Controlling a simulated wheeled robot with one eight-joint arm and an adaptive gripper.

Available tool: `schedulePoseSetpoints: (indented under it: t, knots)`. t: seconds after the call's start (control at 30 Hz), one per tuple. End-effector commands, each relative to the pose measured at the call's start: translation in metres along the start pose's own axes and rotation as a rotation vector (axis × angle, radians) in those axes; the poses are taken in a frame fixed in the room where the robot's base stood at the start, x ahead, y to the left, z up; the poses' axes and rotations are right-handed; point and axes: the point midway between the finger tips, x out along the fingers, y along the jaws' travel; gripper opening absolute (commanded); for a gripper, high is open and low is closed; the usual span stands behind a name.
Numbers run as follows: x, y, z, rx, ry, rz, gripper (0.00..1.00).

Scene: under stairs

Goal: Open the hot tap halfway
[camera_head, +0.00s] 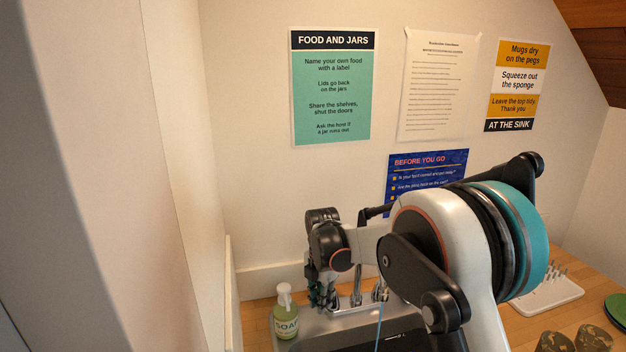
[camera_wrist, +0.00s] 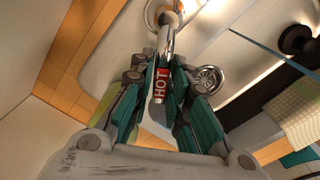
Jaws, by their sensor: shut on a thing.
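The hot tap lever (camera_wrist: 160,85) is a chrome handle with a red HOT label, in the middle of the wrist view. It runs up to a round chrome base (camera_wrist: 166,14) on the pale sink deck. My gripper (camera_wrist: 160,76) has its teal fingers on both sides of the lever, shut on it. In the head view my gripper (camera_head: 320,292) is at the left of the sink, beside the chrome tap fittings (camera_head: 356,291). My arm hides much of the sink, and the lever's exact angle is unclear there.
A green soap bottle (camera_head: 286,318) stands close to the left of my gripper on the sink's metal edge (camera_head: 310,340). A white peg rack (camera_head: 545,292) and dark patterned items (camera_head: 555,342) are at the right. The wall with posters is close behind.

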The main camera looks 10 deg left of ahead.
Motion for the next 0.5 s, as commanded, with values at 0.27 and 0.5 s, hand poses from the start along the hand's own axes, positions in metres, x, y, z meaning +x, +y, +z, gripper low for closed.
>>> schedulePoseSetpoints:
  t: [0.27, 0.5]
  knots:
    - [0.0013, -0.0084, -0.0029, -0.115, 0.004, -0.005, 0.0]
    - [0.0014, -0.0102, -0.0026, -0.145, 0.005, -0.005, 0.0]
